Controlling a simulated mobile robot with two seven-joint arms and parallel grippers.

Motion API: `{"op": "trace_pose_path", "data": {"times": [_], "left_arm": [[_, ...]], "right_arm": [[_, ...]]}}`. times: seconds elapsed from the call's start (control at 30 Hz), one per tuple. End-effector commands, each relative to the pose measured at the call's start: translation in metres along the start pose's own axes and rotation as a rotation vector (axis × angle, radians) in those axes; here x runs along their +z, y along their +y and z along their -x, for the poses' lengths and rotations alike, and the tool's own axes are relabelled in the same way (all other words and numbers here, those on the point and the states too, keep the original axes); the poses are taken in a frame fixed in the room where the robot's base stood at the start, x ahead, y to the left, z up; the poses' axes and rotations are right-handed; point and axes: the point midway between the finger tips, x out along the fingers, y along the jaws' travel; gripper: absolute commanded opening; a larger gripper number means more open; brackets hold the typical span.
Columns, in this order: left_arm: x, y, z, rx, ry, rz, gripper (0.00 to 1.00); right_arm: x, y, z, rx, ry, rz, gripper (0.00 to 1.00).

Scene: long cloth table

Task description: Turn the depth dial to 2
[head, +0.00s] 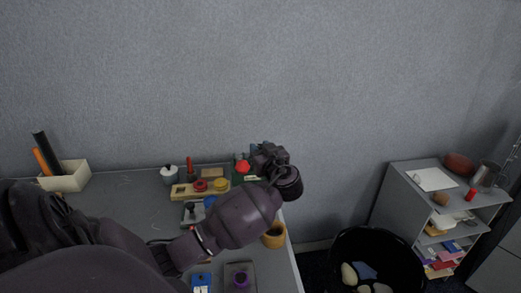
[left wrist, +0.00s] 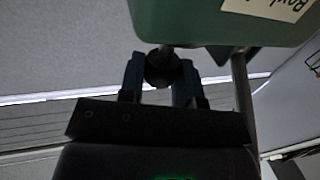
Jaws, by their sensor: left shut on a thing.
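A green machine (head: 238,162) with a pale label stands at the back right of the table, mostly hidden behind my left arm and hand. In the left wrist view its green body (left wrist: 205,22) fills the top. My left gripper (head: 262,156) is at the machine. In the left wrist view my left gripper (left wrist: 161,75) is shut on a dark round knob (left wrist: 163,66), one finger on each side, just below the green body. The knob looks like the depth dial, but no numbers or pointer can be read. My right gripper is not in view.
A wooden board (head: 183,194) with red and yellow round parts lies left of the machine. A white bin (head: 75,178) with rolls stands at the far left. An orange cup (head: 274,236) is near the right edge. A black basket (head: 338,252) and grey shelf (head: 398,200) stand beyond.

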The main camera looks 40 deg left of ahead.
Motion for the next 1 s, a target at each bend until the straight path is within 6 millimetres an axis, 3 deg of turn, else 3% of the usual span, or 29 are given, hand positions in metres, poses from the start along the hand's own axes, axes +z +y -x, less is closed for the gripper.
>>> {"op": "trace_pose_path", "data": {"times": [0.37, 0.7, 1.0], "left_arm": [[0.005, 0.002, 0.001, -0.111, -0.005, 0.001, 0.08], [0.007, 0.005, 0.000, -0.376, -0.005, -0.003, 0.08], [0.005, 0.006, -0.001, -0.579, -0.002, -0.004, 0.08]], "right_arm": [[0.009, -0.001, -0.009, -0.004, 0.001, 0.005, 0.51], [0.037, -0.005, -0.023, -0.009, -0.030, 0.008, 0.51], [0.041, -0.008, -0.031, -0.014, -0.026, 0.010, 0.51]]}}
